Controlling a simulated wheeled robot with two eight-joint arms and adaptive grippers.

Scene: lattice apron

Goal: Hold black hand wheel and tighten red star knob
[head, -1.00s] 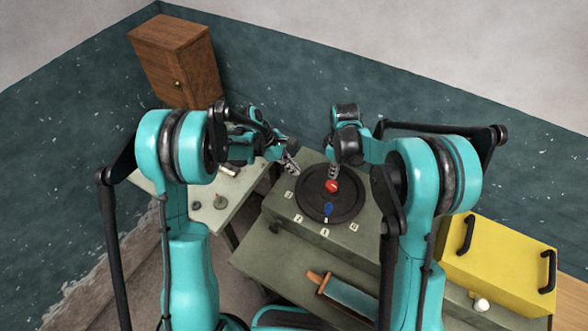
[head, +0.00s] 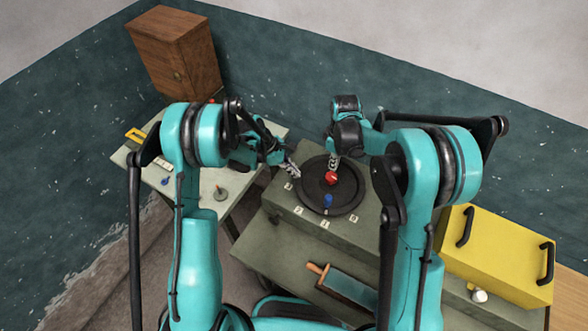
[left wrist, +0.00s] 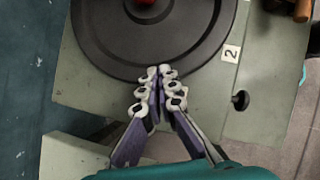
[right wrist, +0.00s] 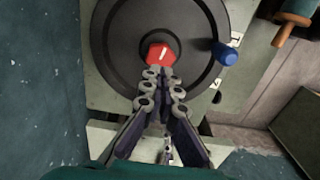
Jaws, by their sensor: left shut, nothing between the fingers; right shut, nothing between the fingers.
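The black hand wheel (head: 316,200) lies flat on the grey-green housing, with a red star knob (head: 331,178) at its centre and a blue handle (head: 328,200) near its rim. My left gripper (head: 296,174) is shut and empty at the wheel's left edge. In the left wrist view its fingertips (left wrist: 160,72) overlap the wheel's rim (left wrist: 105,62); I cannot tell whether they touch. My right gripper (head: 333,164) is shut and empty at the red knob. In the right wrist view its fingertips (right wrist: 158,75) are just beside or over the knob (right wrist: 162,53); contact is unclear.
White number tags (head: 298,211) lie around the wheel. A yellow box (head: 497,258) with black handles stands at right. A tool with an orange-brown handle (head: 318,271) lies in front. A side table (head: 225,178) with small items and a wooden cabinet (head: 172,55) are at left.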

